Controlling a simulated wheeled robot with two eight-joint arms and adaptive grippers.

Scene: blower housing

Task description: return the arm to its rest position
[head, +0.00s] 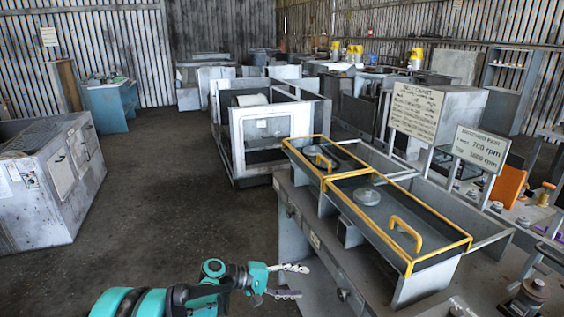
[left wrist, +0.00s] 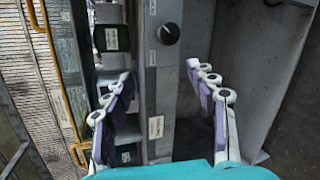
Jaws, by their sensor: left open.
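My left arm enters the head view at the bottom left. My left gripper (head: 298,281) is open, with nothing between its fingers, just left of the grey workbench (head: 318,266). The gripper also shows in the left wrist view (left wrist: 165,85), its two fingers spread apart in front of a grey panel with a black knob (left wrist: 169,33). The panel looks apart from the fingers, though the exact gap cannot be told. My right gripper is in neither view.
A blower housing with yellow-framed clear lids and yellow handles (head: 405,233) sits on the workbench. Signs (head: 415,110) stand behind it. A grey cabinet (head: 50,185) is at the left. The floor (head: 150,220) between cabinet and bench is clear.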

